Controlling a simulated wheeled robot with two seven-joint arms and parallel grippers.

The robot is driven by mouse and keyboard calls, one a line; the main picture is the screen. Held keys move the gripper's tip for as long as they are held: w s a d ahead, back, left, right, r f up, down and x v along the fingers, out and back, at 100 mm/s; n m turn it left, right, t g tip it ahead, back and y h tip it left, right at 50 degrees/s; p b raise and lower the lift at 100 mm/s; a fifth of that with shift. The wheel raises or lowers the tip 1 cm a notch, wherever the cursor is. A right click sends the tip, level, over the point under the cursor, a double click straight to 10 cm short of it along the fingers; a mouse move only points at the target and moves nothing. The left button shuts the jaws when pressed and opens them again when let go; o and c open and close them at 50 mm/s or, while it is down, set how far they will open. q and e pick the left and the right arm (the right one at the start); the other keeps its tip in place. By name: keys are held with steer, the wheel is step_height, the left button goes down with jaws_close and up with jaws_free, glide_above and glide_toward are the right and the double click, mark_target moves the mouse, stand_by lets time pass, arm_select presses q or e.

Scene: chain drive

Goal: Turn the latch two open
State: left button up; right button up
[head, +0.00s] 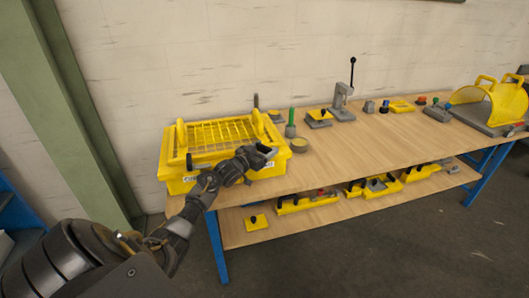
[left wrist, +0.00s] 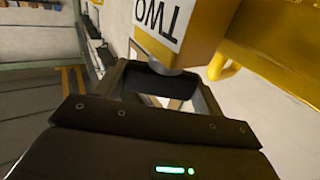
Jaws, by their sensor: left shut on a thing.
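The yellow box with a mesh guard lid (head: 172,152) stands at the left end of the workbench. A label reading TWO (left wrist: 163,18) shows on its yellow front in the left wrist view. The dark handle of latch two (left wrist: 160,84) is just below that label. My left gripper (head: 263,153) is at the right part of the box's front and is shut on this handle. In the left wrist view its fingers (left wrist: 165,92) lie on both sides of the handle. The latch's exact angle is hard to tell. My right gripper is in neither view.
A lever press (head: 342,100) and a yellow guard (head: 490,102) are farther right. The bench's front middle (head: 370,145) is clear. Yellow parts lie on the lower shelf (head: 285,225).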

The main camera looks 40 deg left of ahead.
arm_select(q)
steer(key=shift+f+m+h+b, duration=0.1)
steer(key=shift+m+h+b, duration=0.85)
steer(key=shift+h, duration=0.75)
steer(key=shift+m, duration=0.25)
steer(key=o, duration=1)
steer(key=b+v, duration=0.1)
steer(key=v, duration=1)
steer(key=shift+w+r, duration=0.1)
steer(key=shift+r, duration=0.2)
